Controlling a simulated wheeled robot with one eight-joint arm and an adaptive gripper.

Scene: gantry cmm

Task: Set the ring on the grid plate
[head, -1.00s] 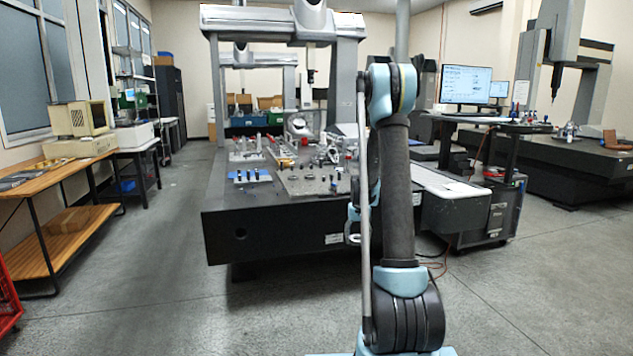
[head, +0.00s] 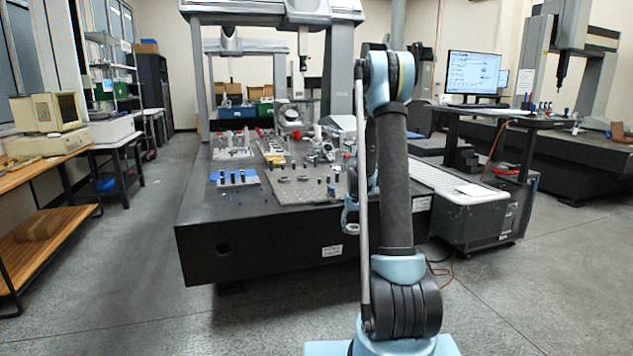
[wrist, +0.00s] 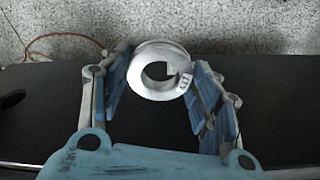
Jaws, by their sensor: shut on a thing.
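A pale ring (wrist: 137,80) with a round hole and a small printed label is held between the blue-padded fingers of my gripper (wrist: 162,72) in the wrist view. The gripper is shut on it. Beneath the ring I see dark table surface and speckled floor. In the head view my gripper (head: 350,214) is small and partly behind my arm, in front of the table's front right side. The grid plate (head: 290,195), a greyish flat plate with several small parts on it, lies on the dark table; my arm hides its right side.
The dark measuring table (head: 270,233) stands ahead under a grey gantry (head: 342,80). A blue block with dark pegs (head: 233,179) lies left of the plate. A wooden bench (head: 40,210) is at left, a monitor cart (head: 515,190) at right. The floor between is clear.

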